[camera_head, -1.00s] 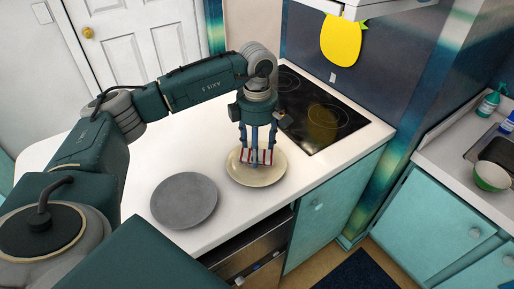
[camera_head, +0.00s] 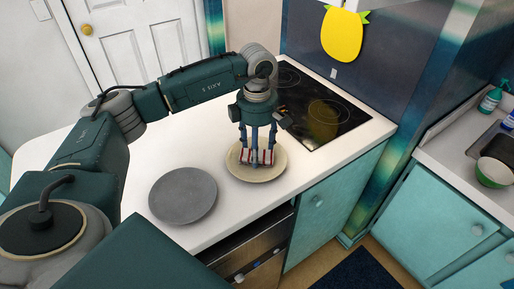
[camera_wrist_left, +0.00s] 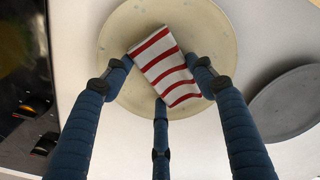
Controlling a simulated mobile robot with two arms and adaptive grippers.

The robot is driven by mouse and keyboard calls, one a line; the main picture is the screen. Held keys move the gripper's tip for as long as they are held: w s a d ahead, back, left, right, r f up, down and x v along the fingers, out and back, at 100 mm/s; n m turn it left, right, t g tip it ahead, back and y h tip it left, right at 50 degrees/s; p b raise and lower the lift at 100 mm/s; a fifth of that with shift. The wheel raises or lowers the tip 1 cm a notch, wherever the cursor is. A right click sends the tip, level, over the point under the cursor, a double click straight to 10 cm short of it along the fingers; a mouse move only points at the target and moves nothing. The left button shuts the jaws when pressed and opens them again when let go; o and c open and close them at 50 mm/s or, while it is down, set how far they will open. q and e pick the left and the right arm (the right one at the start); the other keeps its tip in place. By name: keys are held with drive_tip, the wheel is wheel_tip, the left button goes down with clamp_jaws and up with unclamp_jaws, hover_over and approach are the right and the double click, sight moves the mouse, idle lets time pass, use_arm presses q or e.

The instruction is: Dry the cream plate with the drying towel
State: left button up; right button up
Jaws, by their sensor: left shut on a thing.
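The cream plate (camera_head: 274,172) lies on the white counter in front of the stove. It also shows in the left wrist view (camera_wrist_left: 214,35). My left gripper (camera_head: 257,160) points down over the plate, its fingers shut on the drying towel. The towel (camera_wrist_left: 166,66) is white with red stripes, folded small, and sits over the middle of the plate. It appears to touch the plate's surface. The towel is partly hidden by the fingers in the head view. My right gripper is in neither view.
A grey plate (camera_head: 183,195) lies on the counter to the left of the cream plate. A black stove top (camera_head: 325,115) is behind on the right. The counter (camera_head: 60,155) has free room at the left.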

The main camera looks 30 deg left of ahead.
use_arm(q)
drive_tip(key=shift+f, duration=0.35)
drive_tip(key=shift+r, duration=0.1)
